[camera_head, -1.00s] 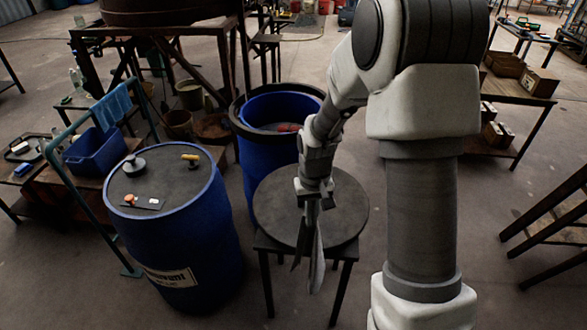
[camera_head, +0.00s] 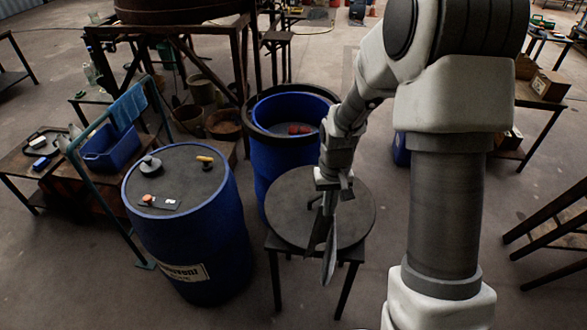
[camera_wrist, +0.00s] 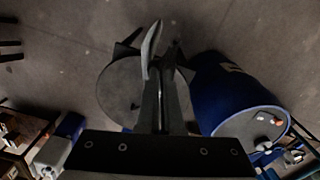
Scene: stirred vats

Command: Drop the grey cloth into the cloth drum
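My gripper (camera_head: 330,192) is shut on the grey cloth (camera_head: 330,250), which hangs down from it as a narrow, folded strip. In the wrist view the cloth (camera_wrist: 151,45) sticks out between the dark fingers. The cloth is in front of a round dark top on a stool. An open blue drum (camera_head: 264,160) with a thick dark rim stands behind that stool, with red items (camera_head: 300,129) inside; it looks like the cloth drum. My gripper is lower in the picture and to the right of its opening.
A closed blue drum (camera_head: 187,240) with small items on its lid stands at left. The stool's round top (camera_head: 290,205) lies below my gripper. A green rail with a blue cloth (camera_head: 128,106) and a blue bin (camera_head: 108,150) are farther left. Open floor lies in front.

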